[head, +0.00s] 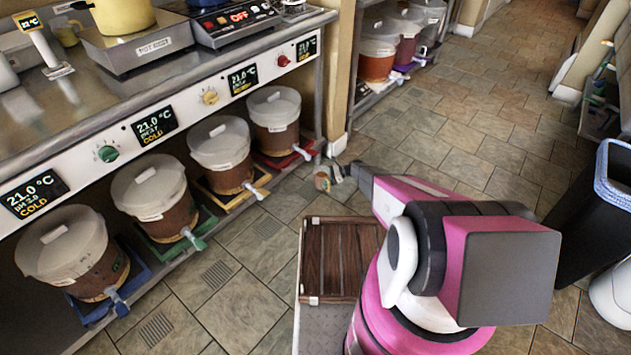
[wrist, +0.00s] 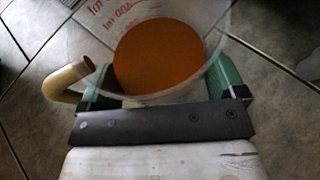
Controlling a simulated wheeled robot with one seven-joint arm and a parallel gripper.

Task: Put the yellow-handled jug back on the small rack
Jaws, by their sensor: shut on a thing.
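The jug (wrist: 155,55) is clear with red markings and holds orange-brown contents. Its yellow handle (wrist: 68,80) sticks out to the left in the wrist view. My gripper (wrist: 165,90) is shut on the jug, with a green finger on each side of it. In the head view the jug (head: 322,180) looks small, held above the tiled floor just right of the bucket shelf. My gripper (head: 337,173) is partly hidden by my arm there. A small rack-like thing (head: 293,7) shows at the counter's back right, cut off by the frame edge; I cannot tell if it is the rack.
Several lidded buckets (head: 148,187) with taps stand on coloured trays on the low shelf, taps jutting toward the aisle. A dark bin (head: 597,215) stands right. The aisle floor (head: 470,120) is clear.

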